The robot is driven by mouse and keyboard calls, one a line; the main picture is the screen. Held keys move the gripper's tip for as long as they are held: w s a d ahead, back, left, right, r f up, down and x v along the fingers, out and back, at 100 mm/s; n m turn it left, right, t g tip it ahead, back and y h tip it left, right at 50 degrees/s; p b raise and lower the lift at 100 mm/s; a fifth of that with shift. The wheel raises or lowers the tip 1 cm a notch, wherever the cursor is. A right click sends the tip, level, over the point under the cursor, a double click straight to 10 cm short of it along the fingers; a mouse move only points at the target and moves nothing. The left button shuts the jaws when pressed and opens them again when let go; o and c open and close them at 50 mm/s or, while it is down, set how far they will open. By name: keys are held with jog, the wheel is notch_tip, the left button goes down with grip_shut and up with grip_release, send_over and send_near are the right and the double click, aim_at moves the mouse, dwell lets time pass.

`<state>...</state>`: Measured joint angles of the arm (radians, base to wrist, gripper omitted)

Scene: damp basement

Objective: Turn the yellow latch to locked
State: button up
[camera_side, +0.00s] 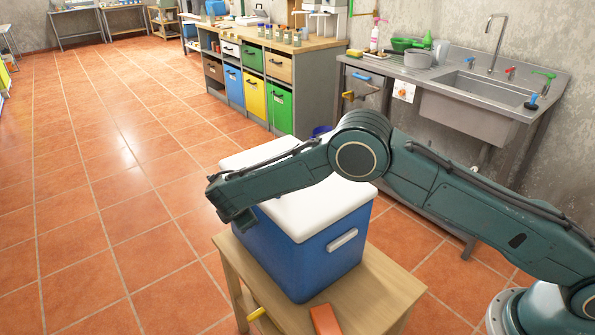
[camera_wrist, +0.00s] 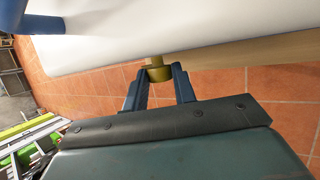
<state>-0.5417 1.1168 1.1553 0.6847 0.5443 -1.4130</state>
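The yellow latch (camera_wrist: 158,73) shows in the wrist view as a small olive-yellow knob beside the white lid (camera_wrist: 150,42) of a cooler. My gripper (camera_wrist: 160,80) has its two dark blue fingertips on either side of the latch, close against it, and looks shut on it. In the side view, the blue cooler (camera_side: 318,262) with its white lid stands on a wooden table. My gripper (camera_side: 238,220) reaches down at the cooler's left side. Its fingertips and the latch are hidden there, so the latch's angle cannot be told.
The tiled floor (camera_side: 120,220) at left is clear.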

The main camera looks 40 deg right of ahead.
jog(key=shift+t, duration=0.4)
jog(key=shift+c, duration=0.4)
jog(key=shift+s+f+m+t, duration=0.2)
jog(key=shift+m+t, duration=0.2)
jog(key=shift+t, duration=0.6)
jog(key=o, duration=1)
jog(key=shift+s+r, duration=0.1)
jog(key=shift+r, duration=0.05)
jog(key=v, duration=1.3)
jog(key=shift+s+a+r, duration=0.1)
jog(key=shift+s+a, duration=0.1)
jog(key=shift+a, duration=0.05)
